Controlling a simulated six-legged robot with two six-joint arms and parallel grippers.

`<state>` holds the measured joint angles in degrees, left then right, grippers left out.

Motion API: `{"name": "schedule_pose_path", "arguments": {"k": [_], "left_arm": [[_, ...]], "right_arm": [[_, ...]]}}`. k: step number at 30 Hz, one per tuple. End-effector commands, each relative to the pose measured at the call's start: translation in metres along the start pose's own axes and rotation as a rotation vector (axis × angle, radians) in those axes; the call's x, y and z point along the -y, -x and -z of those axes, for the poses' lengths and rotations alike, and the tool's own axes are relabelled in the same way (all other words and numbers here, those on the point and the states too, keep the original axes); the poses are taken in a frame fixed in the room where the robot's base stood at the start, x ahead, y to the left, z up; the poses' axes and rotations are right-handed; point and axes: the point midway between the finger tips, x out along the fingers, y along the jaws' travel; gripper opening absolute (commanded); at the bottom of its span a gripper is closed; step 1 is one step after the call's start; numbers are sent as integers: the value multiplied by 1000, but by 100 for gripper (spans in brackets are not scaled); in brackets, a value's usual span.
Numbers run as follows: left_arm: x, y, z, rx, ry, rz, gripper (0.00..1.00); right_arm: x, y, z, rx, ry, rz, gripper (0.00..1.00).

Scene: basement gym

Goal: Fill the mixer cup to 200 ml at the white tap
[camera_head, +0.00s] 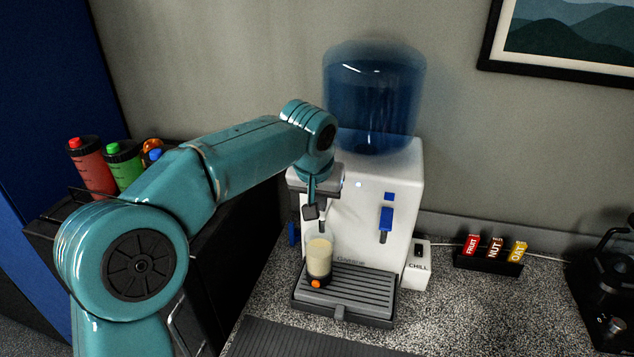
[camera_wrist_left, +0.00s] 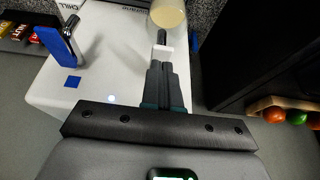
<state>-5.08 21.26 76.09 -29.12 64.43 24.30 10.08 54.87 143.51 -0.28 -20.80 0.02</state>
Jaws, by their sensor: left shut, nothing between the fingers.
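The mixer cup (camera_head: 319,258) stands upright on the drip tray (camera_head: 372,290) of the water dispenser (camera_head: 405,170), below the white tap (camera_head: 322,213). It holds a cream-coloured content and has an orange spot low on its front. I cannot read a 200 ml mark. The cup also shows at the top of the left wrist view (camera_wrist_left: 168,13). My left gripper (camera_head: 311,211) is shut and empty, pointing down at the white tap above the cup. In the left wrist view its fingertips (camera_wrist_left: 161,66) are together beside the white tap (camera_wrist_left: 164,48); contact is unclear. My right gripper is out of view.
A blue tap (camera_head: 386,220) is on the dispenser's right front, under a big blue bottle (camera_head: 372,95). A box marked CHILL (camera_head: 416,265) and a rack of sachets (camera_head: 490,258) stand to the right. Coloured bottles (camera_head: 92,165) stand left, behind my arm.

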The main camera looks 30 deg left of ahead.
Motion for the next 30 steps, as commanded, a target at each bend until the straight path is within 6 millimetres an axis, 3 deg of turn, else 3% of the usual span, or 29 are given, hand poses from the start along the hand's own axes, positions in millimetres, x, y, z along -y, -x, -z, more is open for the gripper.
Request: {"name": "schedule_pose_path", "arguments": {"k": [18,24,30], "left_arm": [[-1,136,0,-3,-1,-3,0],[0,154,0,-1,-2,-2,0],[0,157,0,0,-1,-1,0]], "right_arm": [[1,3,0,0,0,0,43],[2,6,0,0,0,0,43],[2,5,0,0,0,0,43]]}}
